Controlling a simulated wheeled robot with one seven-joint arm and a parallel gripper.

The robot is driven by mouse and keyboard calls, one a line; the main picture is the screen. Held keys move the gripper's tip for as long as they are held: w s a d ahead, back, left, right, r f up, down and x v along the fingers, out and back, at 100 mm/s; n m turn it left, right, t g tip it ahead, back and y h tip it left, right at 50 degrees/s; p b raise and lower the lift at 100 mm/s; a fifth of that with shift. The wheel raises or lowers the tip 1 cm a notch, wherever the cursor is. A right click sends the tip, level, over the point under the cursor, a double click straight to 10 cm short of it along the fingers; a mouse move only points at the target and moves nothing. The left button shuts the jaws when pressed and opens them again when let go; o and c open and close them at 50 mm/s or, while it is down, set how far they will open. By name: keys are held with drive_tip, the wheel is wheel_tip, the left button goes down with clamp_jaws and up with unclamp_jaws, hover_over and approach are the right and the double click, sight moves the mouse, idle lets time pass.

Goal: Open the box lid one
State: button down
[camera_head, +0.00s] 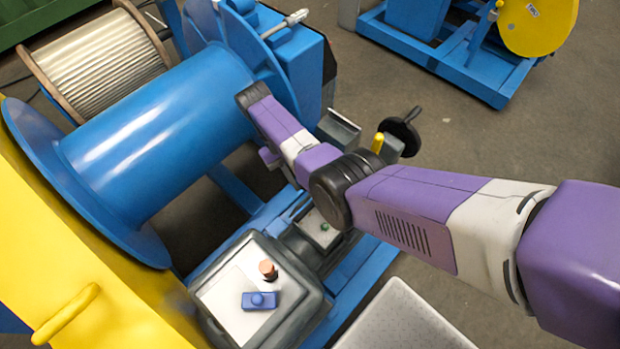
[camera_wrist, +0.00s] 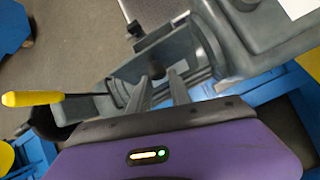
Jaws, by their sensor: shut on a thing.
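In the wrist view, my gripper (camera_wrist: 158,82) has both fingers reaching onto a grey box lid (camera_wrist: 125,72), close to a dark round knob (camera_wrist: 179,69). The fingers are shut on the lid's part between them; the exact contact is hard to make out. In the head view, my purple and white arm covers most of this box and my fingertips. A grey, tilted plate-like part (camera_head: 338,130) shows just beyond the arm; I cannot tell whether it belongs to the same lid.
A yellow-handled lever (camera_wrist: 32,98) is left of my gripper in the wrist view. In the head view, a grey control box (camera_head: 222,262) with a blue switch (camera_head: 259,299) stands below the arm. A large blue drum (camera_head: 155,135) is at left. Open floor (camera_head: 480,150) lies at right.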

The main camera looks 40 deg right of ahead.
drive_tip(key=b, duration=0.2)
drive_tip(key=w+f+g+b, duration=0.1)
drive_tip(key=b, duration=0.2)
drive_tip(key=w+a+g+b, duration=0.1)
drive_tip(key=b, duration=0.1)
drive_tip(key=shift+w+f, duration=0.25)
drive_tip(key=shift+r+b, duration=0.1)
drive_tip(key=shift+b, duration=0.25)
drive_tip(key=shift+r+g, duration=0.1)
drive_tip(key=shift+g, duration=0.2)
drive_tip(key=c, duration=1.2)
unclamp_jaws()
drive_tip(key=shift+a, duration=0.1)
drive_tip(key=shift+c, duration=0.2)
drive_tip(key=shift+r, duration=0.1)
drive_tip(key=shift+w+d, duration=0.1)
drive_tip(key=shift+d, duration=0.15)
drive_tip(key=shift+r, duration=0.2)
